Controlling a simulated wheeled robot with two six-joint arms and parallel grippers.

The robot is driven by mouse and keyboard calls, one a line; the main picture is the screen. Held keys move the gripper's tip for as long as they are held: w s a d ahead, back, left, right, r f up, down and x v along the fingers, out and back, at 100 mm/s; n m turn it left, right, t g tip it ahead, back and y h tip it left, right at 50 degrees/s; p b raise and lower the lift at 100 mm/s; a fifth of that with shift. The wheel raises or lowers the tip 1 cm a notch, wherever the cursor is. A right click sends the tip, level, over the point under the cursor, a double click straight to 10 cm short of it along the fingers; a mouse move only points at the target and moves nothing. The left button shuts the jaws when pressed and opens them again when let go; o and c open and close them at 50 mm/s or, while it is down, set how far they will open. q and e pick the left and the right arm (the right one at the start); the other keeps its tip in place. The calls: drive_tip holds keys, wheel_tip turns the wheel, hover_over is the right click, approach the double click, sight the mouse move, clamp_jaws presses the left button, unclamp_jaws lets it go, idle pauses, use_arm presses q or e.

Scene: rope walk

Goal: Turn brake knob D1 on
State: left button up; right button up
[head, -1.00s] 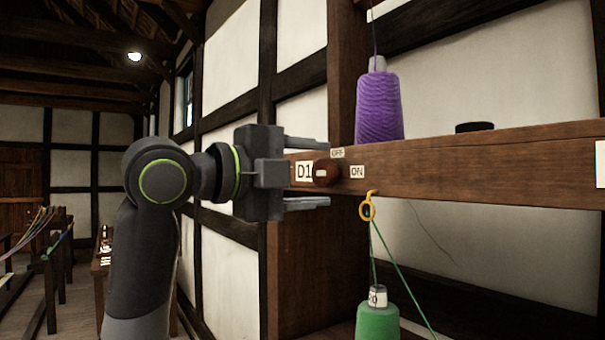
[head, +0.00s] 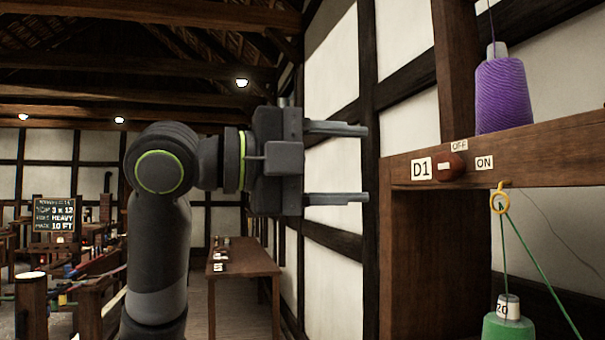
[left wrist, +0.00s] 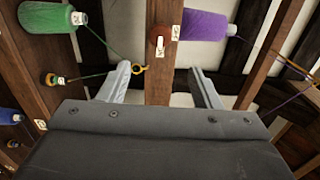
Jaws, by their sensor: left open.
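Brake knob D1 (head: 452,166) is a round red-brown knob with a white mark, on the front of a wooden beam (head: 560,160). The D1 label (head: 421,169) is at its left, the OFF label (head: 459,146) above it and the ON label (head: 484,163) at its right. The white mark lies roughly level, toward the knob's left side. My left gripper (head: 337,163) is open and empty, left of the knob and apart from it. In the left wrist view the knob (left wrist: 161,42) shows ahead, between the open fingers (left wrist: 160,85). My right gripper is not in view.
A purple spool (head: 503,95) stands on the beam. A yellow ring (head: 500,201) hangs below it with green cord running to a green spool (head: 508,327). A wooden table (head: 243,270) and a chalkboard sign (head: 54,214) are farther back left.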

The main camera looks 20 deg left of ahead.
use_arm(q)
drive_tip(key=shift+b+v, duration=0.5)
drive_tip(key=shift+v, duration=2)
